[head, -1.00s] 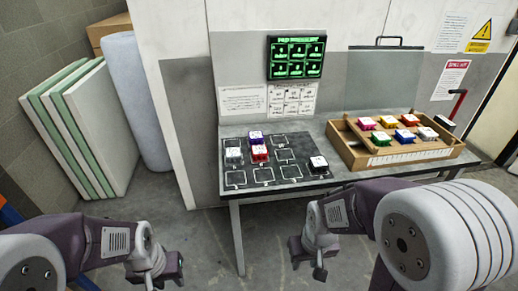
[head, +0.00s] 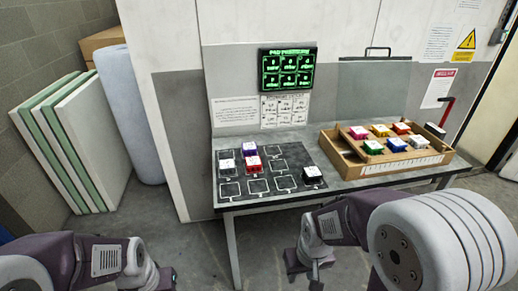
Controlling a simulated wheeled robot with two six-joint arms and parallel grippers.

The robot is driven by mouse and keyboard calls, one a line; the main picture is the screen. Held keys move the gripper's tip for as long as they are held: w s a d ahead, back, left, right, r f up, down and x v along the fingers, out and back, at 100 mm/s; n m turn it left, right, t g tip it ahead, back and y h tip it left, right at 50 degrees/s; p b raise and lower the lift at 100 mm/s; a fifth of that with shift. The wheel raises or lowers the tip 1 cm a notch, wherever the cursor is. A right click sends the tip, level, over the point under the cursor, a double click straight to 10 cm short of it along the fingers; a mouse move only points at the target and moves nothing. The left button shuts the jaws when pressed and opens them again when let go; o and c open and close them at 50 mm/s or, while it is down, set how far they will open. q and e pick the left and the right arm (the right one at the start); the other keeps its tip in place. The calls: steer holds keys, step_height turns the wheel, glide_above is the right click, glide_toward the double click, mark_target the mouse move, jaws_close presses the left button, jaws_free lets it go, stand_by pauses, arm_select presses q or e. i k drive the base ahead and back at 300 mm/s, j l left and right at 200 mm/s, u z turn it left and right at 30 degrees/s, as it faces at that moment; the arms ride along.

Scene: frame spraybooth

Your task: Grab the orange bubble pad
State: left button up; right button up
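A small yellow-orange pad with a white top (head: 381,131) sits in the back row of the wooden tray (head: 346,163); it looks like the orange bubble pad, though a redder pad (head: 402,128) sits right of it. My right gripper (head: 316,278) hangs low in front of the table, well apart from the tray; its fingers are too small and dark to read. My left gripper (head: 166,281) is at the bottom edge, partly cut off, left of the table, and its fingers are unclear.
Other coloured pads share the tray, including a pink (head: 358,132) and a green one (head: 373,148). A black marked mat (head: 270,180) holds several pads. A green-lit screen (head: 287,69) stands behind. The table's front edge (head: 340,191) lies between my grippers and the tray.

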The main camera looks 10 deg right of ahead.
mark_target(400, 128)
steer(key=k+l+z, duration=0.1)
steer(key=z, duration=1.4)
